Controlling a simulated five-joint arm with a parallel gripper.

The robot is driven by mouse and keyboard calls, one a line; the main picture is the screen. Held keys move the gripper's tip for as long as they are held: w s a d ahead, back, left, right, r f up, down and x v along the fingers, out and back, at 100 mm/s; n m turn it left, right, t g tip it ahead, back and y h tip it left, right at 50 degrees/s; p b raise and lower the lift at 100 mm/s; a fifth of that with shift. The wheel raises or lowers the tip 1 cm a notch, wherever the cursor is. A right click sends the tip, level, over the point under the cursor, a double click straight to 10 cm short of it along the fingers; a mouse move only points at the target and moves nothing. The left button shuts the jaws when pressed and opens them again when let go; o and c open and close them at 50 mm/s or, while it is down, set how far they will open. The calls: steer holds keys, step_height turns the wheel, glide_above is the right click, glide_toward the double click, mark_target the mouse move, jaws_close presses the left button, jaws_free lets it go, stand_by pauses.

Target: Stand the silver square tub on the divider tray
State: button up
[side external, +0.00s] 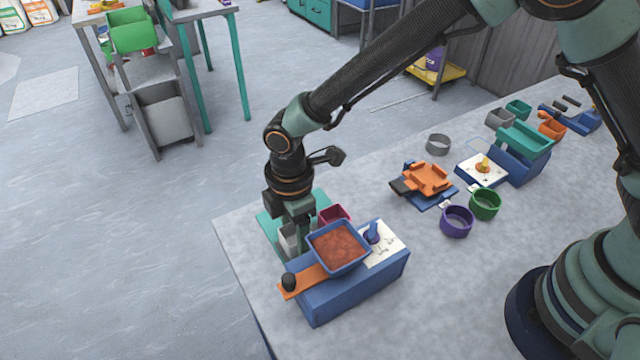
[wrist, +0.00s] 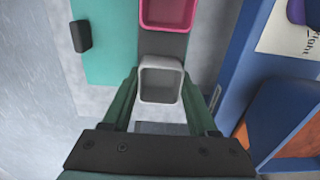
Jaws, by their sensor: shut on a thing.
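The silver square tub (wrist: 160,82) is between my gripper's green fingers (wrist: 158,90) in the wrist view, and my gripper is shut on it. In the side view the tub (side external: 288,242) shows partly below my gripper (side external: 294,226), behind the blue box. A teal tray (wrist: 105,42) with a grey strip lies beside and beyond the tub; I take it for the divider tray. It also shows in the side view (side external: 266,230). A pink square tub (wrist: 168,12) stands on its grey strip. I cannot tell whether the silver tub touches the tray.
A blue box (side external: 350,292) with a blue pan of red powder (side external: 340,246), an orange lever (side external: 305,279) and a white label stands close to my gripper. Purple (side external: 456,221) and green (side external: 485,204) cups and an orange-and-blue fixture (side external: 428,181) stand farther right. The table's left edge is near.

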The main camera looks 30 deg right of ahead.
steer(key=shift+f, duration=0.35)
steer(key=o, duration=1.5)
steer(key=shift+r, duration=3.55)
